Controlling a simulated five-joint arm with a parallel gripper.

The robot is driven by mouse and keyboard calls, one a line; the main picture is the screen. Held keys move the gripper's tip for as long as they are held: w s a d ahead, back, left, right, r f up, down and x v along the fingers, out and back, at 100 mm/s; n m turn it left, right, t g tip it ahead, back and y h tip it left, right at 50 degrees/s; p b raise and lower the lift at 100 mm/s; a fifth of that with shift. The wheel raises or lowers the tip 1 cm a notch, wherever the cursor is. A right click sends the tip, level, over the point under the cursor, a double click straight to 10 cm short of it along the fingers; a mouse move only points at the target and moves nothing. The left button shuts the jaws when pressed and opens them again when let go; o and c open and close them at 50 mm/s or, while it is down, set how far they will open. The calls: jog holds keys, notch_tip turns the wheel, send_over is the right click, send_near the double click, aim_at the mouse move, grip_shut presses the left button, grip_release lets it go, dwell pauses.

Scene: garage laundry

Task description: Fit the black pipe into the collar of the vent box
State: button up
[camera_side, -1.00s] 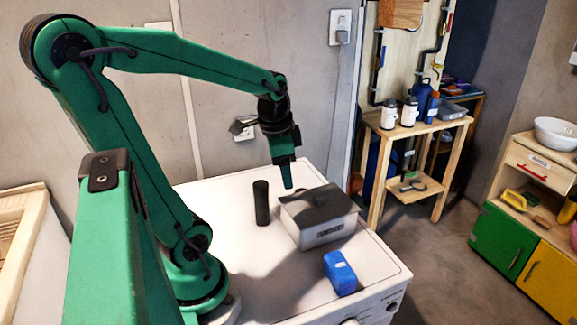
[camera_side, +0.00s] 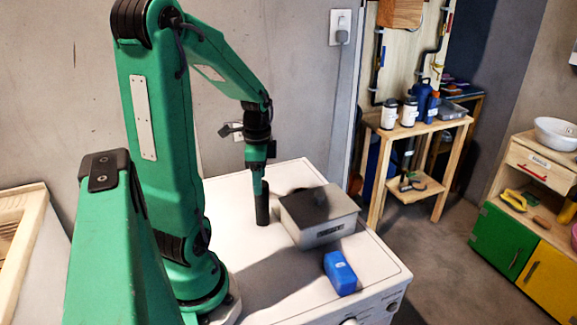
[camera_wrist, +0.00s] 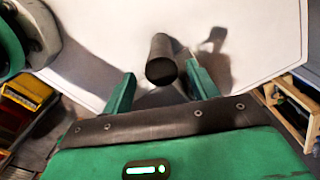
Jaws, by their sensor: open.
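The black pipe (camera_side: 262,215) stands upright on the white machine top, left of the vent box (camera_side: 322,232). The vent box is pale grey with a darker top; a dark round patch on top may be the collar (camera_side: 318,196), but its shape is unclear. My gripper (camera_side: 260,188) points down at the pipe's upper part. In the wrist view my gripper (camera_wrist: 161,76) is open, with one finger on each side of the pipe (camera_wrist: 161,58). I cannot tell whether either finger touches it. The vent box is not clearly visible in the wrist view.
A blue block-like object (camera_side: 340,273) lies in front of the vent box near the front edge of the white machine top (camera_side: 262,268). A wooden stand with bottles (camera_side: 410,112) is behind to the right. The machine top left of the blue object is clear.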

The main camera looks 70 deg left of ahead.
aim_at(262, 204)
jog(key=shift+f, duration=0.45)
jog(key=shift+w+f, duration=0.1)
jog(key=shift+f, duration=2.5)
jog(key=c, duration=1.1)
